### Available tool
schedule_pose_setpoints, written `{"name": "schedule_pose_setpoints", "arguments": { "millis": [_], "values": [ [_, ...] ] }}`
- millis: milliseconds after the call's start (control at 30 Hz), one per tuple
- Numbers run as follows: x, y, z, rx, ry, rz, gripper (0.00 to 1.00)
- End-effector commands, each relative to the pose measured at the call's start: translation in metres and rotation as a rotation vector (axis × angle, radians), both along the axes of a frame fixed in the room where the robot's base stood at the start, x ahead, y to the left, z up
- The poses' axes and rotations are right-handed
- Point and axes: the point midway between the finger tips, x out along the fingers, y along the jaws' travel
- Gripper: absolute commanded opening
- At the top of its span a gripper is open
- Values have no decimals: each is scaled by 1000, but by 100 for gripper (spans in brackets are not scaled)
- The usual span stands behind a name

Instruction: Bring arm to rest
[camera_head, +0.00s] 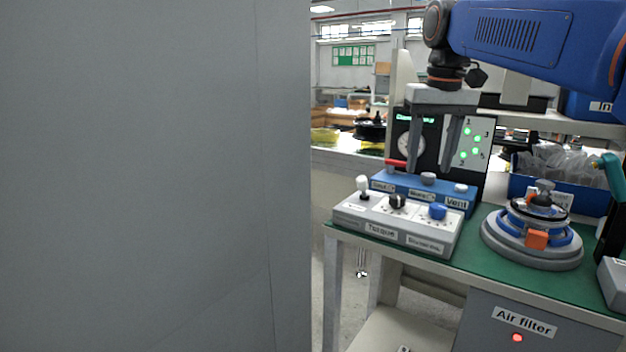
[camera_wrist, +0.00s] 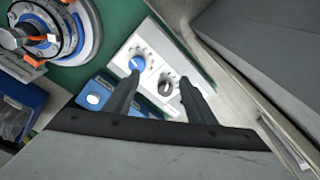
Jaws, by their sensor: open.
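My blue arm (camera_head: 530,38) reaches in from the upper right in the head view. My gripper (camera_head: 430,165) hangs from it, pointing down over the control boxes at the left end of the green bench. Its two dark fingers are apart with nothing between them. In the wrist view my gripper (camera_wrist: 160,95) is also open and empty, above a white box with a blue knob (camera_wrist: 137,63) and a black knob (camera_wrist: 166,87). The fingertips look clear of the knobs, though the exact height is hard to tell.
A grey control box (camera_head: 395,225) and a blue Vent box (camera_head: 420,192) stand below my gripper. A round hub fixture (camera_head: 533,235) and a blue bin of clear bags (camera_head: 560,180) stand to the right. A large grey panel (camera_head: 150,180) blocks the left half of the head view.

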Motion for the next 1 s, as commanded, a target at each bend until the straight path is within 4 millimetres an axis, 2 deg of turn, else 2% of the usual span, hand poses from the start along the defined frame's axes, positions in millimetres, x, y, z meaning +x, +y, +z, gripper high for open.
{"name": "schedule_pose_setpoints", "arguments": {
  "millis": [33, 367, 700, 900, 1000],
  "values": [
    [-15, -3, -10, 0, -13, -1, 51],
    [-95, -20, -91, 3, -110, -7, 51],
    [-177, -33, -197, 0, -206, -12, 51],
    [-219, -37, -261, -4, -257, -15, 51],
    [-232, -38, -284, -5, -276, -17, 51]
  ]
}}
